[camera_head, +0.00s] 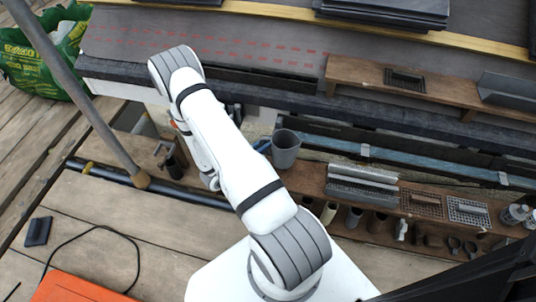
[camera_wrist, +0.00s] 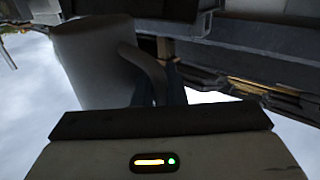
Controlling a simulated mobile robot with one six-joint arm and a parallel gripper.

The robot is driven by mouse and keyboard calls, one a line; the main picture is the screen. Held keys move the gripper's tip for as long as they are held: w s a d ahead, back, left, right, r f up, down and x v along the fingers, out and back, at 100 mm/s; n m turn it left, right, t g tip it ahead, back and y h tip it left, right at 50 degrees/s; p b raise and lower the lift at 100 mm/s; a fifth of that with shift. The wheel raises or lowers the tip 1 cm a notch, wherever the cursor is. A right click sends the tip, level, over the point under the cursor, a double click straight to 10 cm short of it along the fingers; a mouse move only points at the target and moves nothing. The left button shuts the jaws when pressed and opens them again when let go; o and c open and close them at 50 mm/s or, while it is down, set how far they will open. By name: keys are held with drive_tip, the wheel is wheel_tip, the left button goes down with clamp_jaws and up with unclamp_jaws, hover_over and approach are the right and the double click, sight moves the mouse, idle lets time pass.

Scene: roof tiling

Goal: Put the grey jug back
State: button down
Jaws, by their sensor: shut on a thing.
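The grey jug (camera_head: 285,149) shows in the head view with its mouth upward, near the left end of a low wooden shelf (camera_head: 311,171). I cannot tell whether it touches the shelf. My gripper (camera_head: 262,146) is at the jug's left side, mostly hidden behind my arm. In the wrist view the jug (camera_wrist: 92,62) fills the upper left, and its curved handle is at my gripper (camera_wrist: 160,88). The dark blue fingers are shut on the handle.
The shelf carries metal trays (camera_head: 361,185), grids (camera_head: 421,204) and small jars (camera_head: 514,214) to the right. Tools hang along its front. A higher wooden shelf (camera_head: 355,76) stands behind. A grey pole (camera_head: 85,100) slants across the left. An orange case (camera_head: 75,288) lies at lower left.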

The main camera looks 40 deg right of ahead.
drive_tip(key=shift+f+b, duration=0.65)
drive_tip(key=shift+f, duration=1.35)
drive_tip(key=shift+f, duration=0.15)
drive_tip(key=c, duration=1.5)
unclamp_jaws()
